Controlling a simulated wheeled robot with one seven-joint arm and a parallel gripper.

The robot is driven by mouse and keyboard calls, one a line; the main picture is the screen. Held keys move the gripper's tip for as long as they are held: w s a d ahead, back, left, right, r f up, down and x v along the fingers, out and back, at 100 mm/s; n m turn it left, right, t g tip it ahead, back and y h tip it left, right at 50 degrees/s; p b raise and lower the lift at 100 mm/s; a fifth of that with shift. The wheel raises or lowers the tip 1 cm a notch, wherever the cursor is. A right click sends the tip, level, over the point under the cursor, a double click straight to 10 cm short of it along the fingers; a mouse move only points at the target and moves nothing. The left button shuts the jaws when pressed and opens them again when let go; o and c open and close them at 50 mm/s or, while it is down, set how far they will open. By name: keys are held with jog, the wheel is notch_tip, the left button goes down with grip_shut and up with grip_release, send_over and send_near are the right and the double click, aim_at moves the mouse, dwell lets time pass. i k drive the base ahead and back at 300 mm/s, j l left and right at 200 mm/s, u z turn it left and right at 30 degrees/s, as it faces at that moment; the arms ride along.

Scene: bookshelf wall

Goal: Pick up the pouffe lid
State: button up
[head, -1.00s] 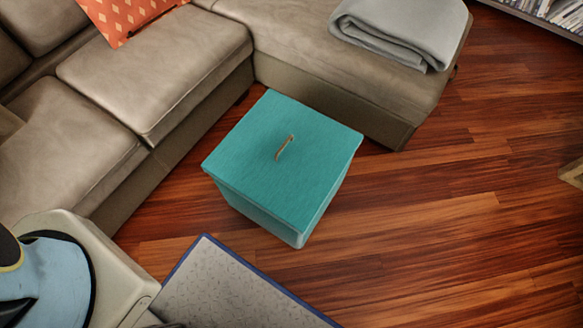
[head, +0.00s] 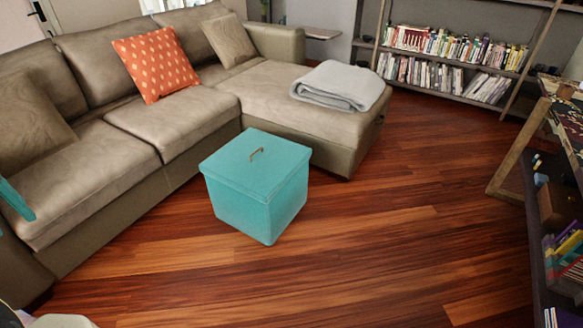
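The teal pouffe (head: 262,205) stands on the wooden floor in front of the sofa, near the middle of the head view. Its teal lid (head: 235,158) sits flat on top, with a small tan loop handle (head: 256,153) at its centre. Nothing rests on the lid. My gripper is not in view, and nothing touches the pouffe.
A beige L-shaped sofa (head: 168,124) stands behind and left of the pouffe, with a folded grey blanket (head: 340,85) on its chaise. Bookshelves (head: 450,62) line the back wall. A wooden-framed table (head: 508,172) and low shelf stand at right. Floor in front and right is clear.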

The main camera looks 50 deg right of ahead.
aim_at(256, 163)
jog(key=z, duration=1.6)
jog(key=i+j+u, duration=0.25)
jog(key=i, duration=0.65)
jog(key=i+u, duration=0.25)
jog(key=i, duration=0.65)
